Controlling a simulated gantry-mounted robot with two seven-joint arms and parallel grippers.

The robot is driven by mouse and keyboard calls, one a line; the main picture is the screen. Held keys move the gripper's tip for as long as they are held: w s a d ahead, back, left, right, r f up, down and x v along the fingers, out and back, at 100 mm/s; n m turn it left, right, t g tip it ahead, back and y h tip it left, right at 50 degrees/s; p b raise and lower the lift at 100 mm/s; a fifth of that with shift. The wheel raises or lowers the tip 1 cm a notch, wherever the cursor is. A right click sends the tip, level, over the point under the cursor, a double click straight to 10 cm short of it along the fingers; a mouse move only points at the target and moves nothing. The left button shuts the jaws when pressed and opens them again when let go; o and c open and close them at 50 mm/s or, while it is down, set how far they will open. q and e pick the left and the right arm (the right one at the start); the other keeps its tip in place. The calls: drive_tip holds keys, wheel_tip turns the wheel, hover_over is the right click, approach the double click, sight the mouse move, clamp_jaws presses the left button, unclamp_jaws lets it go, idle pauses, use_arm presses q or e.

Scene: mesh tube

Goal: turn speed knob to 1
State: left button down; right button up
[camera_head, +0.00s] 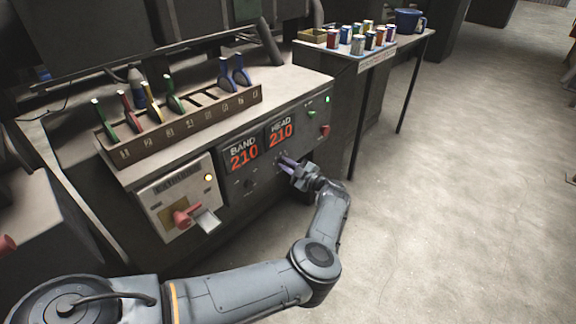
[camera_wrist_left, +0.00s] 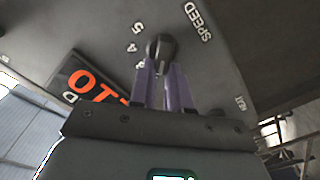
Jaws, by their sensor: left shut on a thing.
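The speed knob (camera_wrist_left: 160,46) is a dark round knob on the grey panel, with the word SPEED beside it and printed digits, 4 and 5 among them, around it. My left gripper (camera_head: 286,164) reaches the panel just below the HEAD display. In the left wrist view its two purple fingers (camera_wrist_left: 162,68) are shut on the knob, one on each side. The knob's far part shows past the fingertips; its lower part and some digits are hidden. I cannot tell which digit it points to. In the head view the gripper covers the knob. My right gripper is not in view.
The BAND display (camera_head: 243,157) and HEAD display (camera_head: 280,134) both read 210. A second dark knob (camera_head: 249,184) sits under BAND. A rack (camera_head: 185,125) with coloured-handled tools is on top. Floor to the right is clear.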

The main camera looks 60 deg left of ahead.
use_arm(q)
drive_tip(key=shift+s+d+f+n+b, duration=0.1)
drive_tip(key=shift+f+n+b, duration=0.2)
drive_tip(key=shift+n, duration=0.95)
drive_tip(key=shift+s+a+f+n+b, duration=0.1)
drive_tip(key=shift+n+b, duration=0.3)
drive_tip(key=shift+n, duration=0.9)
drive_tip(key=shift+s+d+f+n+b, duration=0.1)
drive_tip(key=shift+f+n+b, duration=0.2)
drive_tip(key=shift+n, duration=0.95)
drive_tip(key=shift+r, duration=0.1)
drive_tip(key=c, duration=1.1)
unclamp_jaws()
drive_tip(key=shift+d, duration=0.1)
